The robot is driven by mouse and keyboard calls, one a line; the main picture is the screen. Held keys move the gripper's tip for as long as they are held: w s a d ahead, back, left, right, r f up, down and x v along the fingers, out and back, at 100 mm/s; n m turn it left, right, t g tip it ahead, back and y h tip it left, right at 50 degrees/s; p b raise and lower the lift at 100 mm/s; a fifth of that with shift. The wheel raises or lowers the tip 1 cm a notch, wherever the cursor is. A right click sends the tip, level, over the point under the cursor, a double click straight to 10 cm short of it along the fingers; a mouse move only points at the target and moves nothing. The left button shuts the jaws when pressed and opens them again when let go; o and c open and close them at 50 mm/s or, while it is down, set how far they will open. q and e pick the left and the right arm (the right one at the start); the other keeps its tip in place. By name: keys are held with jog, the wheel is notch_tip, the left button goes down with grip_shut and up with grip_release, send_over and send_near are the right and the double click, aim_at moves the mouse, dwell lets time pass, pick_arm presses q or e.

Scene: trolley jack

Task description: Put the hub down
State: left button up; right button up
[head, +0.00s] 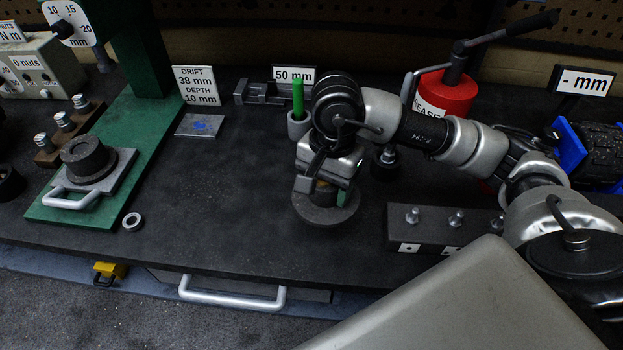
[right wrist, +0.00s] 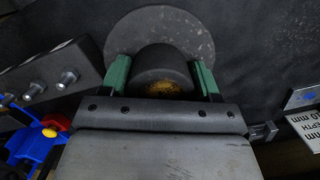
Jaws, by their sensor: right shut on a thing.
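The hub (head: 326,212) is a dark grey round flange with a narrower boss, over the middle of the bench near its front edge. My right gripper (head: 322,184) points down at it from above and is shut on the boss. In the right wrist view, green finger pads (right wrist: 162,76) press on both sides of the boss, and the flange of the hub (right wrist: 172,20) spreads out beyond the fingertips. The flange looks level. Whether its underside touches the bench is hidden. My left gripper is not in view.
The bench top (head: 235,225) is clear left of the hub. A dark block with bolts (head: 450,224) stands close on the right. A green-based press (head: 125,150) is at left. A green rod in a grey cup (head: 298,112) and a red grease pot (head: 447,93) stand behind.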

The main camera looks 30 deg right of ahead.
jog(key=p, duration=0.3)
send_over(273, 221)
jog(key=f, duration=0.6)
jog(key=shift+w+d, duration=0.15)
jog(key=shift+d, duration=0.1)
jog(key=shift+a+f, duration=0.1)
notch_tip(273, 221, down, 3)
jog(key=shift+r+p, duration=0.2)
jog(key=shift+p, duration=0.55)
jog(key=shift+f, duration=0.65)
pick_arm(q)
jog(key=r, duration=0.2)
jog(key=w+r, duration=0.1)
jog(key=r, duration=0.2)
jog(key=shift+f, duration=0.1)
pick_arm(e)
jog(key=shift+f, duration=0.1)
jog(key=o, duration=0.7)
jog(key=shift+f, duration=0.2)
jog(key=o, duration=0.5)
jog(key=shift+r, duration=0.1)
